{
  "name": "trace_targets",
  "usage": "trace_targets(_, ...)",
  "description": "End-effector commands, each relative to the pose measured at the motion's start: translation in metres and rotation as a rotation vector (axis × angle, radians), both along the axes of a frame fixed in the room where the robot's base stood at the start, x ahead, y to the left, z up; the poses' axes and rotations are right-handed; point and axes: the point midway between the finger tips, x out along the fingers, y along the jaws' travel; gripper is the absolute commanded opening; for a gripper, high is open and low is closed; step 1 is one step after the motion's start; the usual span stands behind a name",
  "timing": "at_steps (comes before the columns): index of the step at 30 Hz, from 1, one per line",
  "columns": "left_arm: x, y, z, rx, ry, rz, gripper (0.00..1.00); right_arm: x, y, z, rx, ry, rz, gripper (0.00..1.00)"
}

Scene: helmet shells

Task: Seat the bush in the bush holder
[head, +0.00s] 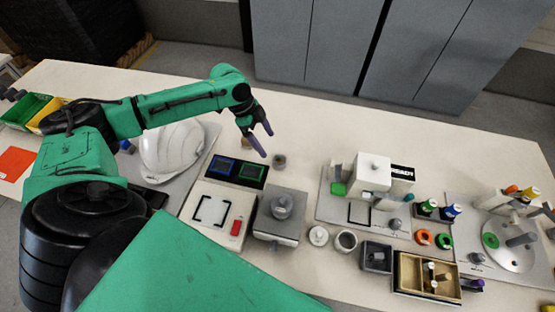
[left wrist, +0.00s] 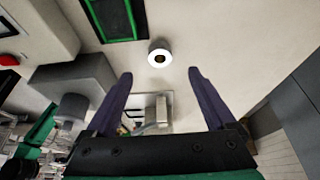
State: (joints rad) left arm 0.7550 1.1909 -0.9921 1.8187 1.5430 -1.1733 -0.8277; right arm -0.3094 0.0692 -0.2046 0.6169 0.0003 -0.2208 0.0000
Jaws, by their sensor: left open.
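A small grey cylinder, which looks like the bush (head: 279,161), stands on the table just right of my left gripper (head: 266,143). In the left wrist view the bush (left wrist: 160,47) shows a white ring top with a dark hole. It lies beyond and between the fingertips of my left gripper (left wrist: 160,74), not held. The left gripper is open and empty. The bush holder is not certain; a dark square block with a grey recess (head: 376,257) at the front right may be it. My right gripper is not in view.
A grey block with a cylinder on top (head: 281,207) stands in front of the bush. Left of it are a framed pad (head: 211,211) and a white helmet shell (head: 171,150). A wooden tray (head: 428,276) and fixtures stand right. Table behind the bush is clear.

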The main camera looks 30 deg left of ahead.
Motion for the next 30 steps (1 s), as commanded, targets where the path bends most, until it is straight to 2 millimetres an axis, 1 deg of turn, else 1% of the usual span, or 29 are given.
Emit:
trace_targets(1,0.001,-0.006,-0.008,-0.003,0.003,-0.002,0.89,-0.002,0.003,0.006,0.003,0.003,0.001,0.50)
trace_targets(3,0.003,-0.011,-0.022,-0.001,0.002,-0.001,0.89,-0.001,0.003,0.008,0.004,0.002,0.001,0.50)
trace_targets(7,0.004,-0.017,-0.036,0.000,0.001,0.001,0.89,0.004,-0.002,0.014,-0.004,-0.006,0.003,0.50)
trace_targets(11,0.005,-0.026,-0.056,0.000,0.002,-0.001,0.89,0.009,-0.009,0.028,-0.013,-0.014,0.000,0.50)
trace_targets(12,0.006,-0.029,-0.065,0.000,0.002,-0.001,0.89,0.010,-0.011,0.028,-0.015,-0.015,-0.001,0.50)
trace_targets(15,0.008,-0.033,-0.079,0.000,0.000,0.001,0.89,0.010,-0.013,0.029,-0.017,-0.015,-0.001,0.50)
trace_targets(21,0.008,-0.033,-0.082,0.001,0.000,0.001,0.89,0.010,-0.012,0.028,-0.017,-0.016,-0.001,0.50)
trace_targets(22,0.008,-0.033,-0.082,0.001,0.000,0.001,0.81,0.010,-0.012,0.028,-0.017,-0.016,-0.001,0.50)
trace_targets(23,0.008,-0.033,-0.082,0.001,0.000,0.001,0.70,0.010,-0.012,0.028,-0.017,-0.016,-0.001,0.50)
trace_targets(24,0.008,-0.033,-0.082,0.001,0.000,0.001,0.55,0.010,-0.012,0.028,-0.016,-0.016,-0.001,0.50)
trace_targets(26,0.008,-0.033,-0.082,0.000,-0.001,0.001,0.32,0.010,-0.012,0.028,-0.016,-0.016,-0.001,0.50)
trace_targets(27,0.008,-0.033,-0.082,0.000,-0.001,0.001,0.16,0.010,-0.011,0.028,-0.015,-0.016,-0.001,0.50)
trace_targets(28,0.008,-0.033,-0.082,0.000,-0.001,0.001,0.05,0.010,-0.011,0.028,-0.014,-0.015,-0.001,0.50)
trace_targets(29,0.008,-0.033,-0.082,0.000,-0.001,0.001,0.00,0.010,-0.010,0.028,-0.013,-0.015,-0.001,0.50)
trace_targets(30,0.008,-0.033,-0.081,0.000,-0.001,0.001,0.00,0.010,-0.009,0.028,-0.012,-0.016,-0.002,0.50)
